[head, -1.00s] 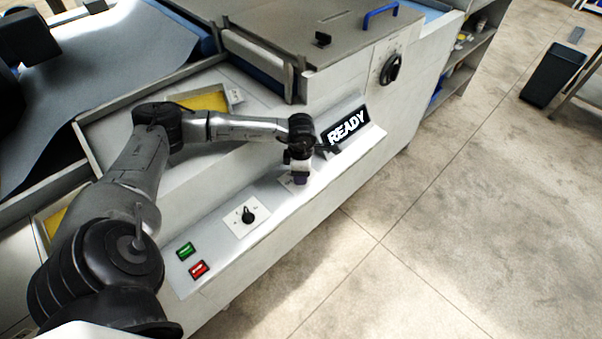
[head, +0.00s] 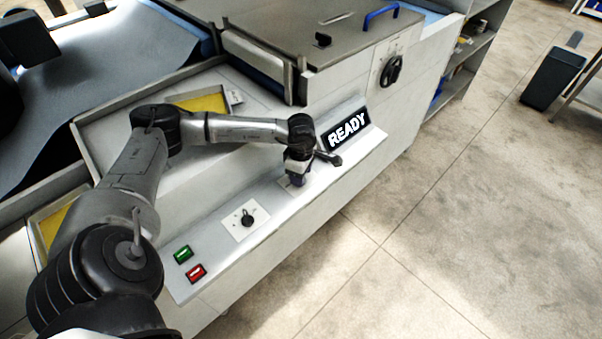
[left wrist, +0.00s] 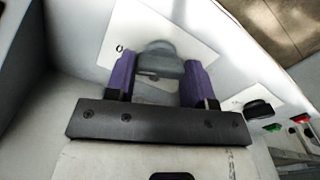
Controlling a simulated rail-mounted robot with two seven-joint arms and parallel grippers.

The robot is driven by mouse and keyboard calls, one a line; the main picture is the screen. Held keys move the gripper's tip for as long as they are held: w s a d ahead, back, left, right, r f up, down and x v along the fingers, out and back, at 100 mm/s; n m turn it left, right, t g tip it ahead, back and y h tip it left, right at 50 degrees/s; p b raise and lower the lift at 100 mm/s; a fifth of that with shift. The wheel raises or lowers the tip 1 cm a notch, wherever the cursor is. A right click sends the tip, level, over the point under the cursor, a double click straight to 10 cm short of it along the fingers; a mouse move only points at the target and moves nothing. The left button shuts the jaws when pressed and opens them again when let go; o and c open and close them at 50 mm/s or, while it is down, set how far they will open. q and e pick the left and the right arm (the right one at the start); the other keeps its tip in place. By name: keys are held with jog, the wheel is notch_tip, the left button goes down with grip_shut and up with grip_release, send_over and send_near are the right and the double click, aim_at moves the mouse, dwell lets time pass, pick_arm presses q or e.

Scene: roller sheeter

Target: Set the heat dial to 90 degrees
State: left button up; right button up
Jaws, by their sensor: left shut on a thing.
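My left gripper (head: 296,180) is over a small white dial plate on the sloped panel below the READY display. In the left wrist view the purple fingers of my left gripper (left wrist: 159,76) are shut on a grey dial knob (left wrist: 158,62), one finger on each side. The knob stands on a white plate (left wrist: 115,40) with a "0" mark. The other marks are hidden or too small to read, so I cannot tell its setting. In the head view the gripper hides this knob. My right gripper is not in view.
A second black dial (head: 248,217) is on the panel, left of my gripper. A green button (head: 183,254) and a red button (head: 196,273) are beyond it. The READY display (head: 346,128) is just right of my wrist. A large black dial (head: 391,70) is on the upper housing.

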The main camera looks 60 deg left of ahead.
pick_arm(q)
jog(key=o, duration=0.9)
jog(key=shift+r, duration=0.6)
notch_tip(320, 180, up, 13)
jog(key=shift+f+p, duration=0.2)
jog(key=shift+p, duration=0.5)
